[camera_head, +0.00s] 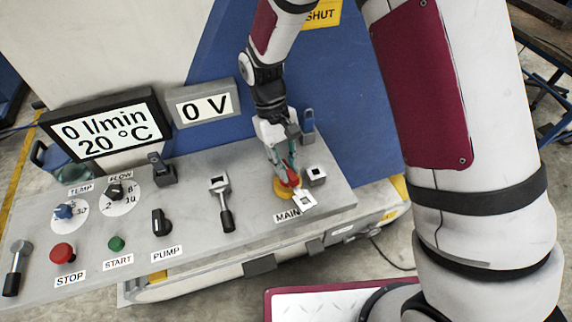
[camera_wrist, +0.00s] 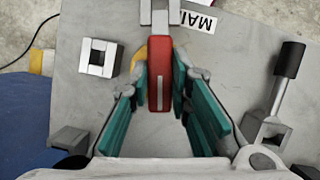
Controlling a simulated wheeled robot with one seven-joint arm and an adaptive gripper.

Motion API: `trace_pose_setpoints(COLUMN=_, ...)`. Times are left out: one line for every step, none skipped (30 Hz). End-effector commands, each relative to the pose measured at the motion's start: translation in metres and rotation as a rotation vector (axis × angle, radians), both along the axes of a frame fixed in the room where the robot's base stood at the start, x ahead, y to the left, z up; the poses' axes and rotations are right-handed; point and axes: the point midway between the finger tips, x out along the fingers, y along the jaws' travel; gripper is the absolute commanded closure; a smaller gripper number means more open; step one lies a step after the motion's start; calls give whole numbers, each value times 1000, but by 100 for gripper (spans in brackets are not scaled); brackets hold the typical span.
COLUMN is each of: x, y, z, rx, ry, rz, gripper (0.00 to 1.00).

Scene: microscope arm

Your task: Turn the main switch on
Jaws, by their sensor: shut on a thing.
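The main switch has a red handle (camera_head: 291,179) on a yellow round base (camera_head: 280,190), at the right end of the grey panel (camera_head: 190,215). The MAIN label (camera_head: 287,216) lies just in front of it. In the wrist view the red handle (camera_wrist: 160,72) points lengthwise up the picture, with a white line on it. My gripper (camera_head: 287,168) reaches down from above and is shut on the red handle. Its teal-padded fingers (camera_wrist: 160,88) stand on both sides of the handle. Most of the yellow base is hidden in the wrist view.
Square grey fittings stand close by, one at the right (camera_head: 315,176) and one in front (camera_head: 304,200). A black-handled lever (camera_head: 224,207) is to the left. The displays read 0 V (camera_head: 207,106) and 0 l/min, 20 °C (camera_head: 104,130).

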Motion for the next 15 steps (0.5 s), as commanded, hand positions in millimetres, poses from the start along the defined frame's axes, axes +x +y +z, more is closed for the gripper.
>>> trace_pose_setpoints(x=1, y=0, z=0, rx=0, ry=-2, rz=-35, gripper=100)
trace_pose_setpoints(x=1, y=0, z=0, rx=1, ry=-2, rz=-54, gripper=100)
trace_pose_setpoints(x=1, y=0, z=0, rx=1, ry=-2, rz=-80, gripper=100)
trace_pose_setpoints(x=1, y=-1, z=0, rx=1, ry=-2, rz=-97, gripper=100)
trace_pose_setpoints(x=1, y=-1, z=0, rx=0, ry=-2, rz=-113, gripper=100)
trace_pose_setpoints(x=1, y=-1, z=0, rx=1, ry=-1, rz=-134, gripper=100)
trace_pose_setpoints(x=1, y=-1, z=0, rx=1, ry=-2, rz=-149, gripper=100)
trace_pose_setpoints(x=1, y=-1, z=0, rx=1, ry=-2, rz=-161, gripper=100)
trace_pose_setpoints(x=1, y=-1, z=0, rx=1, ry=-2, rz=-175, gripper=100)
trace_pose_setpoints(x=1, y=-1, z=0, rx=1, ry=-2, rz=-186, gripper=100)
trace_pose_setpoints(x=1, y=-1, z=0, rx=1, ry=-2, rz=-195, gripper=100)
trace_pose_setpoints(x=1, y=-1, z=0, rx=1, ry=-2, rz=-207, gripper=100)
trace_pose_setpoints(x=1, y=-1, z=0, rx=2, ry=-2, rz=-213, gripper=100)
trace_pose_setpoints(x=1, y=-1, z=0, rx=2, ry=-3, rz=-219, gripper=100)
trace_pose_setpoints(x=1, y=-1, z=0, rx=1, ry=-3, rz=-225, gripper=100)
